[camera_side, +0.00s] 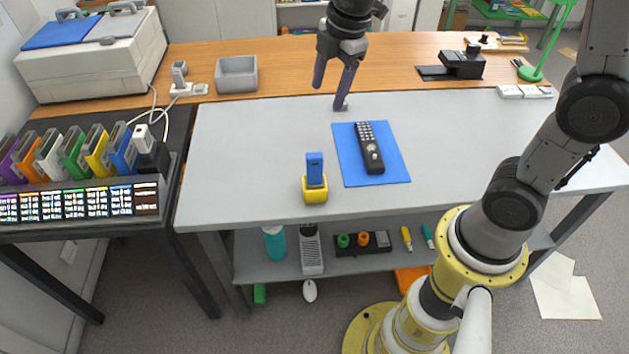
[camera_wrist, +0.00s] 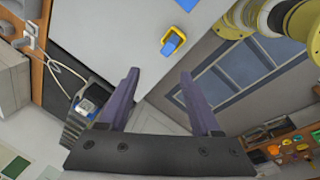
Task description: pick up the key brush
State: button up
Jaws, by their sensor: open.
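My gripper (camera_side: 329,97) is open and empty, above the back part of the grey table (camera_side: 255,150). In the wrist view its two purple fingers (camera_wrist: 159,72) stand wide apart with nothing between them. A blue upright block stands in a yellow holder (camera_side: 315,195) near the table's front edge, in front of my gripper and apart from it. The blue piece (camera_side: 315,169) may be the key brush; I cannot make out bristles. The holder also shows in the wrist view (camera_wrist: 172,42), beyond the fingertips. A small grey item (camera_side: 345,104) lies by the right fingertip.
A black remote (camera_side: 370,155) lies on a blue mat (camera_side: 350,178) right of the holder. A grey tray (camera_side: 237,74) and a black device (camera_side: 461,64) stand on the wooden bench behind. A rack of coloured boxes (camera_side: 85,200) is at left. The table's left part is clear.

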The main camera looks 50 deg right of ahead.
jog(key=g, duration=0.2)
send_over(315, 153)
notch_tip(315, 153, down, 8)
jog(key=shift+n+g, duration=0.3)
notch_tip(315, 153, down, 10)
jog(key=shift+r, duration=0.2)
jog(key=shift+s+a+f, duration=0.1)
jog(key=shift+a+f, duration=0.05)
jog(key=shift+f, duration=1.3)
jog(key=shift+s+a+f, duration=0.1)
jog(key=shift+f, duration=1.3)
jog(key=shift+c, duration=0.3)
grip_shut()
